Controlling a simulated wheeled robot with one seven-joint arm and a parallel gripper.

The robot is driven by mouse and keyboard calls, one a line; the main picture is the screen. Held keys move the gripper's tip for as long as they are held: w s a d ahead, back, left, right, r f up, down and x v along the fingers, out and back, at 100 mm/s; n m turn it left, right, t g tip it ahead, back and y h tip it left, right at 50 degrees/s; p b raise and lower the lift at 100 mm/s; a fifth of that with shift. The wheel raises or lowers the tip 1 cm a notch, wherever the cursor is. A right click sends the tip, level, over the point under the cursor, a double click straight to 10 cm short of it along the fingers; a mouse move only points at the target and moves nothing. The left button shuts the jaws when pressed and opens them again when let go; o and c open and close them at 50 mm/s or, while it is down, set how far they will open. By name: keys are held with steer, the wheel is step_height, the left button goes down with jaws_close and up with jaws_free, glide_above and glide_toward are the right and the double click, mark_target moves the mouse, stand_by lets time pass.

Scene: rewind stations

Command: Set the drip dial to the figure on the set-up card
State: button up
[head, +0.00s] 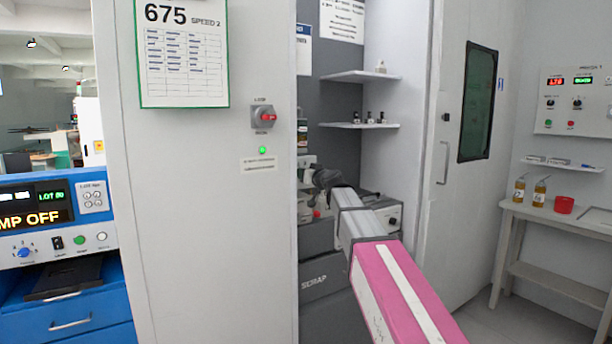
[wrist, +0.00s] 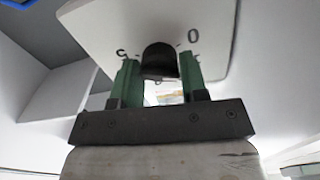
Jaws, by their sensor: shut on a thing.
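In the wrist view, my gripper (wrist: 158,70) has its two green fingers on either side of a black knob (wrist: 160,58), the drip dial, and is shut on it. The knob sits on a white plate (wrist: 100,24). The plate shows a 0 to the upper right of the knob and a partly legible mark, perhaps a 9, to its left. The knob's pointer cannot be made out. In the head view, a green-edged card (head: 184,60) on the grey panel reads "675 SPEED 2"; its smaller lines are too small to read. My arm reaches into the recess there, hiding the dial.
A red switch (head: 269,117) and a green light (head: 262,150) are on the panel left of the recess. Shelves (head: 360,76) with small bottles hang inside. A grey door (head: 470,130) stands to the right. A blue machine (head: 70,225) is at the left.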

steer(key=o, duration=0.9)
steer(key=v, duration=1.1)
steer(key=shift+w, duration=0.1)
